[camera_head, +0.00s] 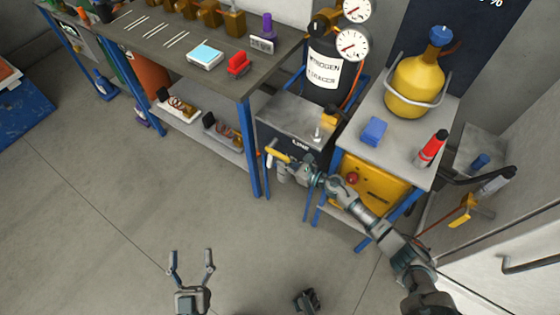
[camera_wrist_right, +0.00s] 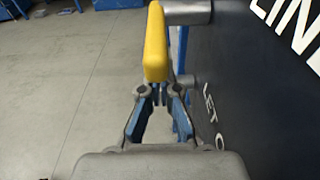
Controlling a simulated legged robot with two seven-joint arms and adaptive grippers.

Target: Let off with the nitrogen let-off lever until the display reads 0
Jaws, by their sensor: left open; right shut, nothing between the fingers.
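The yellow let-off lever (camera_head: 278,151) sticks out at the left of the dark box marked "LINE" (camera_head: 300,144). In the right wrist view the yellow lever (camera_wrist_right: 155,45) stands upright just beyond my fingertips, on a grey shaft, beside part of a "LET O..." label. My right gripper (camera_head: 274,165) is at the lever. In the right wrist view the right gripper (camera_wrist_right: 159,93) has its fingertips together at the lever's lower end, with nothing between them; whether they touch it I cannot tell. My left gripper (camera_head: 191,258) is open and empty over the floor. I cannot make out a reading.
The black nitrogen cylinder (camera_head: 328,68) with gauges (camera_head: 352,44) stands behind the box. A workbench (camera_head: 140,42) is at left. The floor in front is clear.

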